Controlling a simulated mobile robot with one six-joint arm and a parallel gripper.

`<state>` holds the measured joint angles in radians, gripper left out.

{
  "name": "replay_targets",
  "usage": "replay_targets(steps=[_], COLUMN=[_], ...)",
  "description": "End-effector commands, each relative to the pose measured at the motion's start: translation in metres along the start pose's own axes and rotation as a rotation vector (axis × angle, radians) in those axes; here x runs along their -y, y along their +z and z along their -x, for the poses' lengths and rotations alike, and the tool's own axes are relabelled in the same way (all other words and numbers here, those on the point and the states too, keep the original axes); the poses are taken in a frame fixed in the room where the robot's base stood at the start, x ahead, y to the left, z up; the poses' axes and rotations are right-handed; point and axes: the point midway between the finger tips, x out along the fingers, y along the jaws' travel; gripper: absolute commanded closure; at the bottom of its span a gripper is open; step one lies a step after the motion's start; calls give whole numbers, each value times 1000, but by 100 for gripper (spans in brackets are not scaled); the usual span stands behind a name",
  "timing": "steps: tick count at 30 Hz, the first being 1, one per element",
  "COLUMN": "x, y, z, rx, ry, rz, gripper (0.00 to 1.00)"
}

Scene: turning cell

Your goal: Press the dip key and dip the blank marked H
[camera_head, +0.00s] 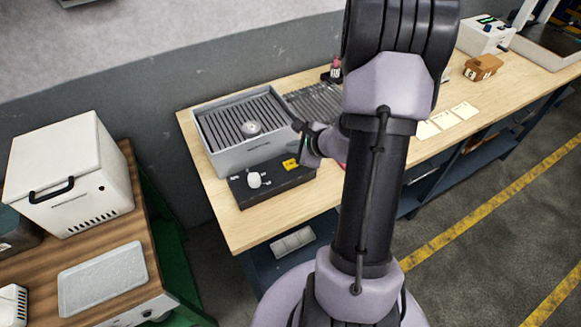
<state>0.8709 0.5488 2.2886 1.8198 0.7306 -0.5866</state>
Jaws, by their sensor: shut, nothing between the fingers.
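A grey tank (253,157) with a dark slatted top stands on the wooden bench, and a round metal piece (251,128) sits on the slats. In front of it is a black control panel (272,189) with a white knob-like part (254,180) and a yellow patch (291,164). I cannot read which part is the dip key. My gripper (299,136) is shut and empty, close to the tank's right front corner and above the panel's right end. My arm hides part of the bench. I can make out no letter H; a brown block (484,67) at the back right bears small unreadable marks.
A ribbed rack (315,101) lies right of the tank, with a dark red-topped item (334,72) behind it. White cards (446,119) lie right of my arm. At left, a white box (70,175) and grey tray (103,278) stand on another table.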

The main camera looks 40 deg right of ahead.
Motion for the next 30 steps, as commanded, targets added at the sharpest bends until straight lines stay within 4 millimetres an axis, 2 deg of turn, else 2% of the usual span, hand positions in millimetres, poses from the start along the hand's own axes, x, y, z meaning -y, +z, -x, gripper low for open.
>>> replay_targets(steps=[3, 8, 30], x=[-12, -20, -20], y=[-12, -20, -20], z=[-17, -28, -28], rx=[0, 0, 0], ry=[0, 0, 0], rz=[0, 0, 0], gripper=[100, 100, 100])
